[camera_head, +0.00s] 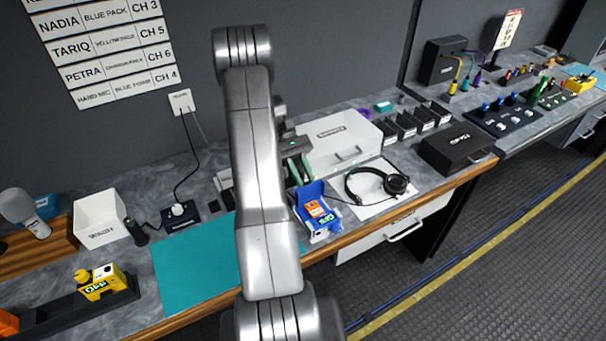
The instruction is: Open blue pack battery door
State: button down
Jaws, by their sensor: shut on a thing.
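The blue pack (326,232) lies at the front edge of the bench, right of my arm. Its blue battery door (309,192) stands raised at the back, and an orange part (313,210) shows in the body in front of it. My gripper (299,172) is just behind and left of the raised door, shut, apparently on the door's edge. The fingertips are small and partly hidden by the door and my arm, so the exact contact is unclear.
A white case (340,141) stands behind, and a black case (457,149) further right. A teal mat (195,258) is clear at left. A yellow pack (102,283) sits in a black holder at far left.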

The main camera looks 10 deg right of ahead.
jog(key=c, duration=1.2)
grip_release()
jog(key=v, duration=0.7)
jog(key=shift+w+r+b, duration=0.15)
jog(key=shift+w+b, duration=0.05)
jog(key=shift+b, duration=0.25)
